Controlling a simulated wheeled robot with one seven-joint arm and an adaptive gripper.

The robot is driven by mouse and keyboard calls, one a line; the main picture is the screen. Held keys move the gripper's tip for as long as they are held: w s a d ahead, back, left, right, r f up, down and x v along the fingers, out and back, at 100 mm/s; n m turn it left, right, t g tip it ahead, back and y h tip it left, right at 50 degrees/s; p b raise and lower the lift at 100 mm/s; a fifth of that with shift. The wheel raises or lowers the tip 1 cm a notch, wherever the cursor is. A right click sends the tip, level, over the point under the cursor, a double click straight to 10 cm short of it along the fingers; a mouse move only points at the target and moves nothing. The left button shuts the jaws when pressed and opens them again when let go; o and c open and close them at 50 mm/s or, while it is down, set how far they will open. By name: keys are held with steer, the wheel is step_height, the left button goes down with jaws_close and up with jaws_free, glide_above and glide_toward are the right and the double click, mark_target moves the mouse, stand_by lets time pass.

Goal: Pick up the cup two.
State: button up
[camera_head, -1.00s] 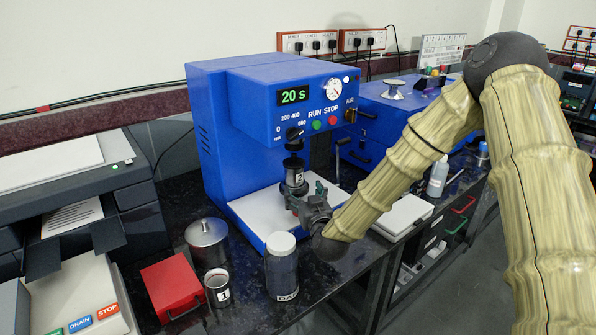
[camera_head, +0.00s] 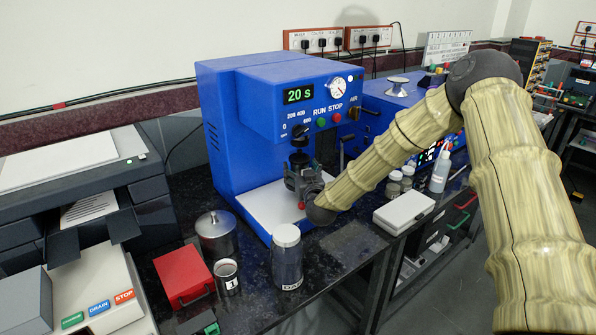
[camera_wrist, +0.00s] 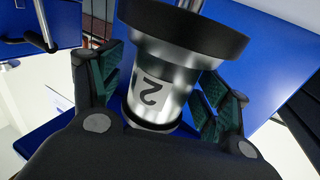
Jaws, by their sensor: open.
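Cup two (camera_wrist: 158,92) is a shiny metal cup with a black 2 on a white label. It sits under the press head of the blue machine (camera_head: 245,120). In the wrist view it stands between the two green-padded fingers of my gripper (camera_wrist: 160,88), below a wide dark disc. The gripper is open, with a finger on each side of the cup; a gap shows on the left. In the head view my gripper (camera_head: 300,182) hides most of the cup.
Cup one (camera_head: 227,277), a lidded metal pot (camera_head: 216,235), a clear jar (camera_head: 287,260) and a red box (camera_head: 183,275) stand left and in front of the machine. A white box (camera_head: 404,212) lies to the right. Dark counter shows between them.

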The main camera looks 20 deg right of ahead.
steer(key=shift+w, duration=0.35)
steer(key=shift+s+r, duration=0.1)
steer(key=shift+c, duration=0.2)
steer(key=c, duration=1.3)
steer(key=shift+r, duration=0.25)
